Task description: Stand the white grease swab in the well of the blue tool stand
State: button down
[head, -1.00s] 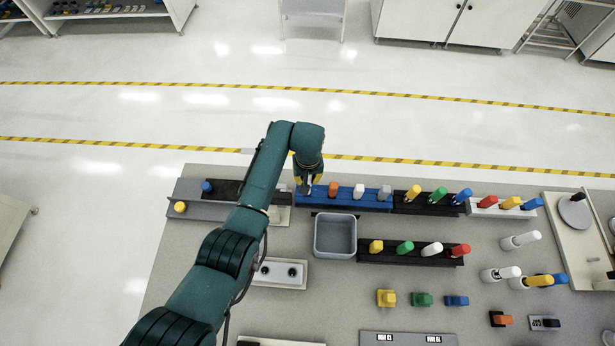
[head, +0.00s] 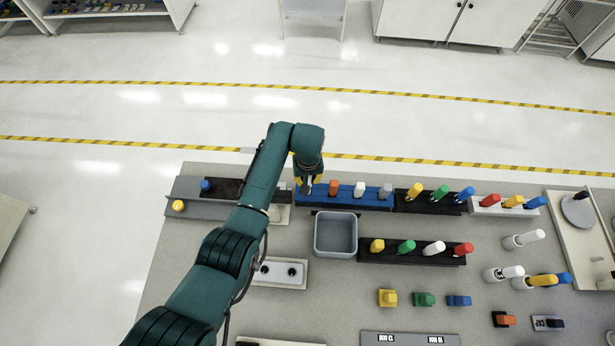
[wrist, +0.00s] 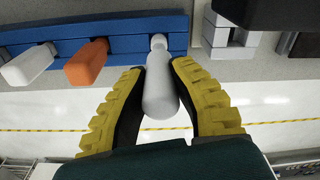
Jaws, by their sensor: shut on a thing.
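The blue tool stand (head: 352,201) runs along the back of the table. An orange-handled tool (head: 333,188), a white-handled tool (head: 359,189) and a grey-handled tool (head: 385,191) stand in it. My gripper (head: 308,187) is at the stand's left end. In the wrist view my gripper (wrist: 158,85) is shut on the white grease swab (wrist: 162,98), its fingers on either side of the pale handle. The swab's narrow far end overlaps the blue stand (wrist: 120,45), beside the orange handle (wrist: 87,62). How deep it sits in a well cannot be seen.
A grey bin (head: 335,236) stands just in front of the blue stand. A black rack (head: 410,253) of coloured handles lies to its right. More racks continue along the back right. A grey bracket (head: 190,209) is at the left. The floor behind the table is clear.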

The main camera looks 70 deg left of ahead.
jog(key=shift+f+b, duration=1.25)
jog(key=shift+f, duration=0.45)
jog(key=c, duration=1)
grip_release()
jog(key=shift+o, duration=0.2)
jog(key=r, duration=1.2)
jog(key=shift+d, duration=0.3)
